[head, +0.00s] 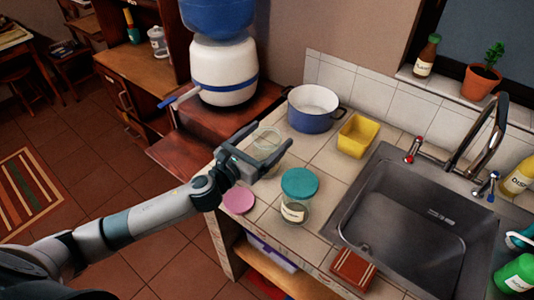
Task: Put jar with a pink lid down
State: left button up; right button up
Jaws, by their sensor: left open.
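A round pink lid (238,200) shows near the left front corner of the tiled counter. It looks flat, and I cannot make out a jar body under it. A clear, round glass rim (266,137) shows just behind my left gripper; its lower part is hidden, so I cannot tell how it stands. My left gripper (275,160) is open over the counter, with its fingers pointing right, beside this glass. It lies behind and to the right of the pink lid. My right gripper is not in view.
A glass jar with a teal lid (299,184) stands right of the gripper. A blue pot (313,112) and yellow container (358,136) are behind. The sink (415,225) fills the right. A brown packet (353,268) lies at the front edge. Some bare tiles lie between.

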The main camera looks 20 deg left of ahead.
pick_arm(q)
jog(key=c, duration=2.1)
jog(key=shift+r, duration=5.05)
jog(key=shift+c, duration=0.2)
